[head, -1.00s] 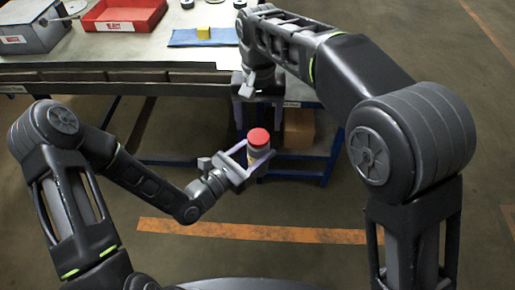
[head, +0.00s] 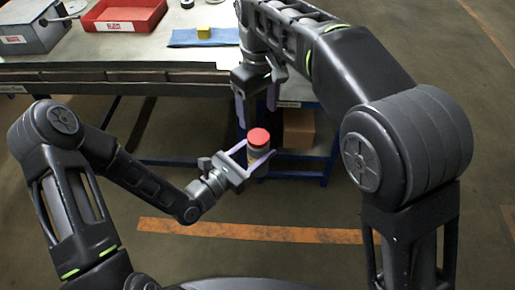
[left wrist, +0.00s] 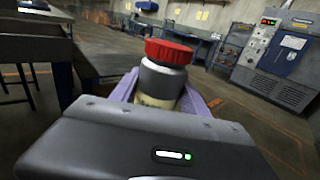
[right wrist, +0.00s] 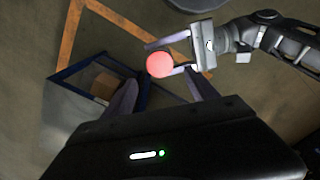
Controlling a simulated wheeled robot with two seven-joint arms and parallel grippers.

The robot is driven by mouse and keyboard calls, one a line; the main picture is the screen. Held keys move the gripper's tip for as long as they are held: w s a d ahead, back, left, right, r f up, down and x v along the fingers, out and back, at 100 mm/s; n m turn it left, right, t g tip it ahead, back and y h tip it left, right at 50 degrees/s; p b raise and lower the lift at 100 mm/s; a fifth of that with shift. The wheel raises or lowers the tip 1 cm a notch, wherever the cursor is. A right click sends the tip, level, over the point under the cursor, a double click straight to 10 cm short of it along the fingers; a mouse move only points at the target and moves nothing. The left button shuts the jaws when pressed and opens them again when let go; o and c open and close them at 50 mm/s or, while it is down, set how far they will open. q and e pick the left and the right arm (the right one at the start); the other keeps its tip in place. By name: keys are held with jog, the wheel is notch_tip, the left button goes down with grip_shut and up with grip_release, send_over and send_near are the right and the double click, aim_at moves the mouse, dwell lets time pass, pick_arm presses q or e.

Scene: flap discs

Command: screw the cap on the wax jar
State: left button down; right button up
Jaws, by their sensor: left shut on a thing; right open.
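The wax jar (left wrist: 162,84) is held upright in the air by my left gripper (head: 250,160), whose fingers are shut around its body. The red cap (head: 258,137) sits on top of the jar; it also shows in the left wrist view (left wrist: 169,52) and in the right wrist view (right wrist: 160,64). I cannot tell how tightly the cap is seated. My right gripper (head: 256,110) is open and empty, pointing down, above and a little behind the cap. In the right wrist view the cap lies beyond the open fingertips, apart from them.
A cardboard box (head: 299,128) is on the lower shelf. The space around the jar is free.

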aim_at(258, 136)
dwell(0.3)
jog(key=shift+f, duration=4)
jog(key=c, duration=1.5)
jog(key=shift+o, duration=0.2)
jog(key=o, duration=1.6)
jog(key=shift+r, duration=3.75)
